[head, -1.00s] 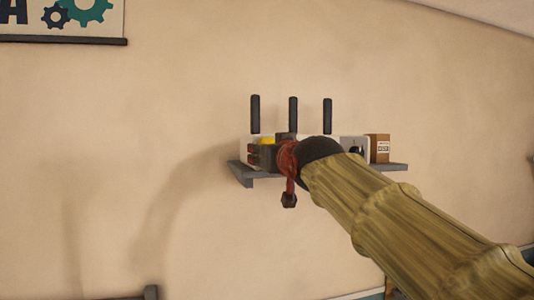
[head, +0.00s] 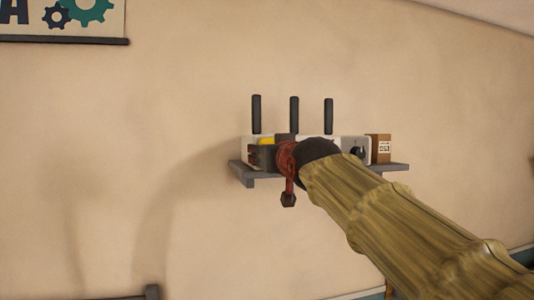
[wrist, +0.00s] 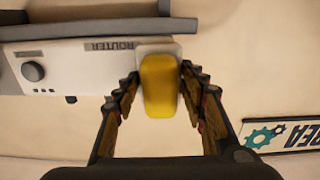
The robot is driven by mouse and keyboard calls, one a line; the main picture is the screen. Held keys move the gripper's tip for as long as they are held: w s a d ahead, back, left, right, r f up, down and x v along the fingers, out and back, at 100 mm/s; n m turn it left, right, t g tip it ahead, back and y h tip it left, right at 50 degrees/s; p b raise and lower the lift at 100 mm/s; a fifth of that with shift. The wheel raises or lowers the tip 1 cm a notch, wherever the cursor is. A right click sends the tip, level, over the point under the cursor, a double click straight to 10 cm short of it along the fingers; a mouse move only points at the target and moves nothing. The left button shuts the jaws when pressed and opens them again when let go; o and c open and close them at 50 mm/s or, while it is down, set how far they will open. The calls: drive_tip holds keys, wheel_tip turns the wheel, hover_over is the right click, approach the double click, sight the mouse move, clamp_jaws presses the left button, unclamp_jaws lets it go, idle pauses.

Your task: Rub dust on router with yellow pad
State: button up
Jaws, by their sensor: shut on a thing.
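The white router (head: 326,143) with three black antennas stands on a grey wall shelf in the head view. Its front with the ROUTER label also shows upside down in the wrist view (wrist: 85,62). My gripper (wrist: 157,95) is shut on the yellow pad (wrist: 160,85), which sits between its fingers. In the wrist view the pad overlaps the router's end by the label; whether they touch I cannot tell. In the head view a little of the pad (head: 267,141) shows at the router's left end. My arm hides part of the router's front. I cannot make out any dust.
The grey shelf (head: 395,167) runs under the router. A brown box with a white label (head: 379,147) stands on it, right of the router. A poster (head: 65,20) hangs at upper left. The wall left of the shelf is bare.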

drive_tip(key=shift+w+a, duration=0.15)
drive_tip(key=shift+w, duration=0.3)
drive_tip(key=shift+w+d+p, duration=0.2)
drive_tip(key=shift+d+p, duration=0.3)
drive_tip(key=shift+d, duration=0.45)
drive_tip(key=shift+w+d+b, duration=0.15)
drive_tip(key=shift+d+b, duration=0.35)
drive_tip(key=shift+w+d+b, duration=0.15)
drive_tip(key=shift+d+b, duration=0.3)
drive_tip(key=shift+d, duration=0.05)
drive_tip(key=shift+a, duration=0.1)
